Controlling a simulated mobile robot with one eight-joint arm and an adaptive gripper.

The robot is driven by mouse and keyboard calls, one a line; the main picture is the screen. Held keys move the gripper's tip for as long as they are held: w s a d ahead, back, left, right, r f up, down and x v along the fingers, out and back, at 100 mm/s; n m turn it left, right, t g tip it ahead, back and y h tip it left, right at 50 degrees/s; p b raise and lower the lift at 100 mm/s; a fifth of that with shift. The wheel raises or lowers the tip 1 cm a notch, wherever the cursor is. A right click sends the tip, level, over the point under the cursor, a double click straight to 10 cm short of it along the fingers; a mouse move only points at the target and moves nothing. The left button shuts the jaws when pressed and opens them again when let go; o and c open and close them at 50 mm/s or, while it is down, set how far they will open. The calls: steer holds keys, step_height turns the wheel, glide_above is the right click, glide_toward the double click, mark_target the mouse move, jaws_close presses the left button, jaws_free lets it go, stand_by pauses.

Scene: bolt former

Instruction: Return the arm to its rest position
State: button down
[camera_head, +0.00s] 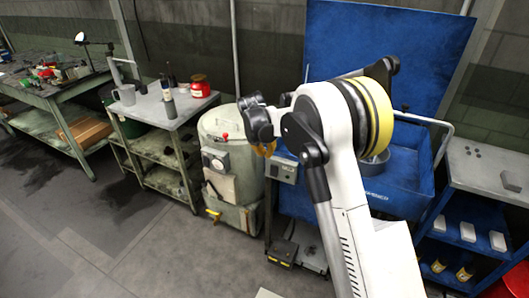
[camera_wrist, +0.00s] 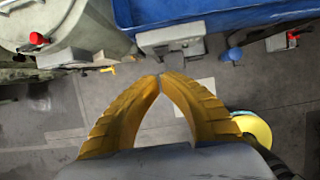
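My arm is raised and folded in front of the blue machine in the head view. My gripper shows in the wrist view (camera_wrist: 159,78) as two yellow ribbed fingers. The fingertips meet, with nothing between them and bare floor behind. In the head view only a bit of the yellow fingers (camera_head: 265,149) shows at the arm's end, beside the beige machine; the rest is hidden by the wrist.
A beige cylindrical machine (camera_head: 221,128) stands left of the blue machine (camera_head: 390,45). A cart (camera_head: 172,125) holds a mug (camera_head: 124,95) and a red can (camera_head: 200,86). A workbench (camera_head: 60,85) is far left, a blue shelf (camera_head: 470,205) right. The floor (camera_head: 110,220) at front left is clear.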

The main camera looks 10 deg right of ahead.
steer(key=s+d+r+m+t+y, duration=0.1)
steer(key=s+d+r+m+t, duration=0.15)
steer(key=s+r+m, duration=1.35)
steer(key=s+d+f+m+t+y, duration=0.1)
steer(key=s+m, duration=1.1)
steer(key=s, duration=1.2)
steer(key=shift+s+d+f+m+b, duration=0.2)
steer(key=shift+s+f+m+b, duration=0.15)
steer(key=shift+f, duration=0.2)
steer(key=shift+w+r, duration=0.1)
